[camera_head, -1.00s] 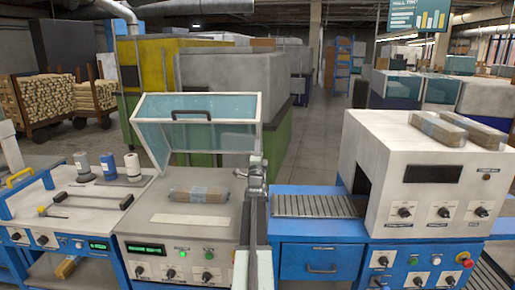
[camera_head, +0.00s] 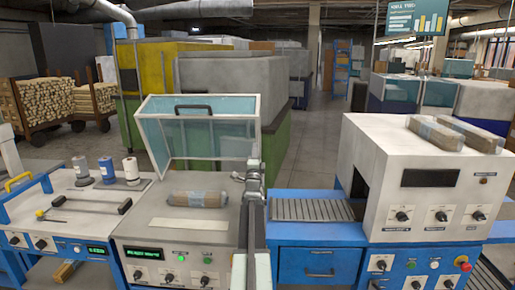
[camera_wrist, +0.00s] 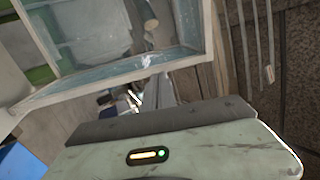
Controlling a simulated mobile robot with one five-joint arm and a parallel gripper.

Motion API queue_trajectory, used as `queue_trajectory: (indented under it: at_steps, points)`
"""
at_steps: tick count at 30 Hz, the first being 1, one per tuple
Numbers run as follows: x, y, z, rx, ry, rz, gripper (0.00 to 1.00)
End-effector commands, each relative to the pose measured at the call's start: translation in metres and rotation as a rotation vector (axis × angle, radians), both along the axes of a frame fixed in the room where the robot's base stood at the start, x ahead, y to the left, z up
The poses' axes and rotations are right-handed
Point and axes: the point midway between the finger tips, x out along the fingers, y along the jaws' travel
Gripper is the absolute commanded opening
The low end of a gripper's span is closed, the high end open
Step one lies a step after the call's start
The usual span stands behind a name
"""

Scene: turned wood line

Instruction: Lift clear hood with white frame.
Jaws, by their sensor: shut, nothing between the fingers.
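The clear hood with white frame (camera_head: 258,128) stands tilted up over the left-centre machine (camera_head: 140,228). Its dark handle (camera_head: 193,107) is near its top edge. A wrapped bundle (camera_head: 198,199) lies on the machine's top below it. My gripper (camera_head: 255,172) is shut and empty, just right of the hood's lower right corner, apart from the handle. Whether it touches the frame I cannot tell. In the wrist view the hood's pane and white frame (camera_wrist: 110,88) fill the upper left; my fingertips are hard to make out there.
A blue roller conveyor (camera_head: 310,210) and a white boxy machine (camera_head: 430,177) with bundles on top stand to the right. A bench with spools (camera_head: 106,170) and a dark-handled tool is at left. Open floor lies behind, between the machines.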

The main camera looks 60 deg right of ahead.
Motion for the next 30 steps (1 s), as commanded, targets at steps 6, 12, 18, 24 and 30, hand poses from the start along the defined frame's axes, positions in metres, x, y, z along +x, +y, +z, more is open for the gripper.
queue_trajectory:
  at_steps: [6,12,18,24,30]
  points:
    - [-0.027,0.054,-0.025,0.001,-0.001,-0.003,0.00]
    - [-0.037,0.078,-0.033,0.001,-0.001,-0.003,0.00]
    - [-0.038,0.081,-0.033,0.000,-0.001,-0.002,0.00]
    - [-0.037,0.081,-0.032,0.000,0.000,-0.001,0.00]
    - [0.032,0.120,-0.022,0.000,0.000,0.093,0.00]
